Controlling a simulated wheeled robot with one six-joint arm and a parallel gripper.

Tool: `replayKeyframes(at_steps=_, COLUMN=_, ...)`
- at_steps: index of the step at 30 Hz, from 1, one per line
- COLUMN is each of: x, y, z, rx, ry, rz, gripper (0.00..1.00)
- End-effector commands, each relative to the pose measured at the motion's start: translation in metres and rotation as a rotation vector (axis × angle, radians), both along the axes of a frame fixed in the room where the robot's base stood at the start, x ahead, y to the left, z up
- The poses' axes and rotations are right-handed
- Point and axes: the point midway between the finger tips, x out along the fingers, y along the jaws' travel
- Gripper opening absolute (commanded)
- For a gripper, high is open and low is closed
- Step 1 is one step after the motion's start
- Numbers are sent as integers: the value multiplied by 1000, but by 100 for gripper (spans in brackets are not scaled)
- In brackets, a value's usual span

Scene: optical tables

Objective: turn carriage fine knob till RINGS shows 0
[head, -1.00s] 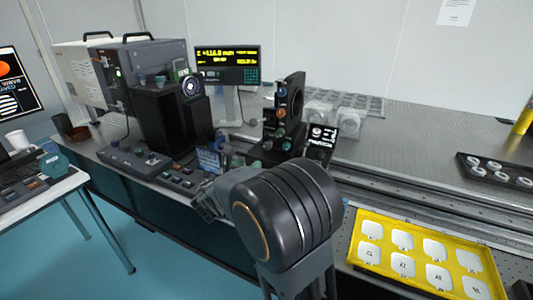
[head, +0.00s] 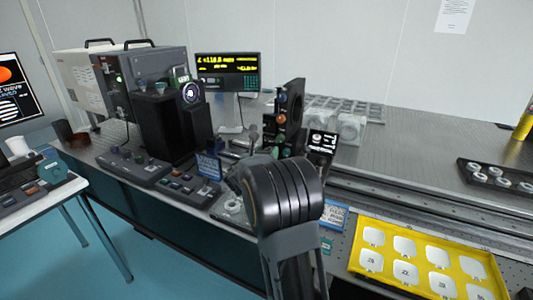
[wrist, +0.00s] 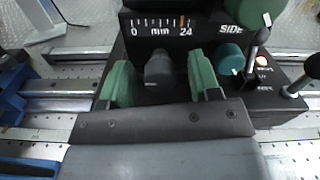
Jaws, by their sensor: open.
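The carriage (wrist: 215,30) fills the top of the wrist view, with a "0 mm 24" scale and the word SIDE on its dark face. A dark grey round knob (wrist: 158,68) sticks out below the scale; I cannot read a name on it. My gripper (wrist: 160,80) is open, with one green finger on each side of this knob and gaps between. In the head view the carriage (head: 291,112) stands on the rail, partly behind my arm, which hides the gripper. The display (head: 228,72) shows yellow text; the RINGS value is too small to read.
A yellow tray (head: 430,258) lies at the front right. Control boxes (head: 178,187) stand left of my arm.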

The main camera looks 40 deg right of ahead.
Motion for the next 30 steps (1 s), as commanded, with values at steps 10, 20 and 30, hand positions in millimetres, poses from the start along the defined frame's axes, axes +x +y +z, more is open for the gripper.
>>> replayKeyframes(at_steps=10, x=1, y=-1, z=0, rx=0, ry=-1, rz=0, gripper=54)
replayKeyframes(at_steps=20, x=1, y=-1, z=0, rx=0, ry=-1, rz=-1, gripper=22)
replayKeyframes(at_steps=30, x=1, y=-1, z=-1, rx=7, ry=-15, rz=-1, gripper=8)
